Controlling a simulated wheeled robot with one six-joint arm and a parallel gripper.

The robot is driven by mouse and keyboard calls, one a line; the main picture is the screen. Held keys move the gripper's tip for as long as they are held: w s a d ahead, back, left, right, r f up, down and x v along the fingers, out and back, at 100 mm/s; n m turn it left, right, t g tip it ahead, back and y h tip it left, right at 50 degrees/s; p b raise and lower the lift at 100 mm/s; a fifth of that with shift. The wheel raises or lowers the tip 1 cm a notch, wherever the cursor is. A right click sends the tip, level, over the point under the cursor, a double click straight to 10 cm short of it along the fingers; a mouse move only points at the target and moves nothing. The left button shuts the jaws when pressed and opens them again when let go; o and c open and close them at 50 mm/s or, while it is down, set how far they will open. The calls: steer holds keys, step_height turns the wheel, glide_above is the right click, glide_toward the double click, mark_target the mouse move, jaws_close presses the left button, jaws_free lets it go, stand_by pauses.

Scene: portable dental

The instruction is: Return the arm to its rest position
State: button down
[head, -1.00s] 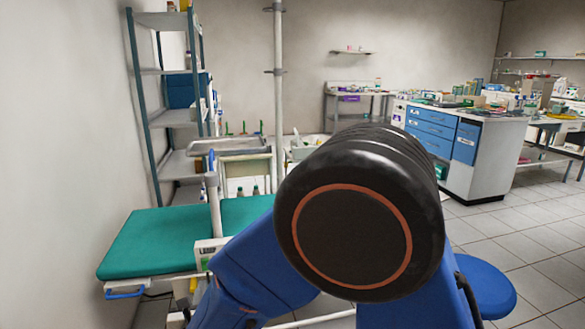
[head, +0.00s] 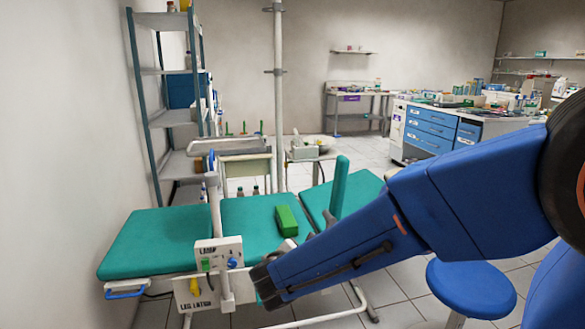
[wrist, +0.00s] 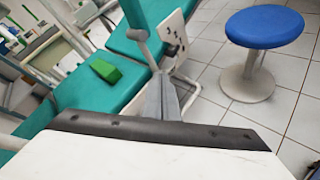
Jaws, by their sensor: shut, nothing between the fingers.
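My blue arm crosses the right half of the head view and slopes down to the left. My gripper (wrist: 163,98) shows in the wrist view with its grey fingers together and nothing between them. In the head view the arm's dark end is low in the middle, in front of the near edge of the green dental couch (head: 160,240); the fingers cannot be made out there. A green block (head: 286,221) lies on the couch's middle section, apart from the gripper. It also shows in the wrist view (wrist: 104,70).
A white control box (head: 219,255) on a post stands at the couch's near side. A blue round stool (head: 470,288) is at lower right. Shelves (head: 172,118) stand by the left wall. A drawer cabinet (head: 430,130) is behind. Tiled floor lies open between couch and cabinet.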

steer(key=s+d+r+m+g, duration=0.1)
steer(key=s+d+m+g, duration=0.1)
steer(key=s+d+m, duration=0.35)
steer(key=s+d+m+g+h, duration=0.1)
steer(key=s+d+m+g, duration=0.1)
steer(key=d, duration=0.6)
steer(key=s+d+r+m+g, duration=0.1)
steer(key=s+d+m+g, duration=0.1)
steer(key=s+d+m, duration=0.35)
steer(key=s+d+m+y, duration=0.1)
steer(key=s+m+y, duration=0.2)
steer(key=s+m, duration=0.3)
steer(key=s+d+m+g+y, duration=0.1)
steer(key=s+d+m+y, duration=0.1)
steer(key=s+m, duration=0.3)
steer(key=shift+s+r+m+y, duration=0.15)
steer(key=shift+s+m+y, duration=0.4)
steer(key=shift+s, duration=1.6)
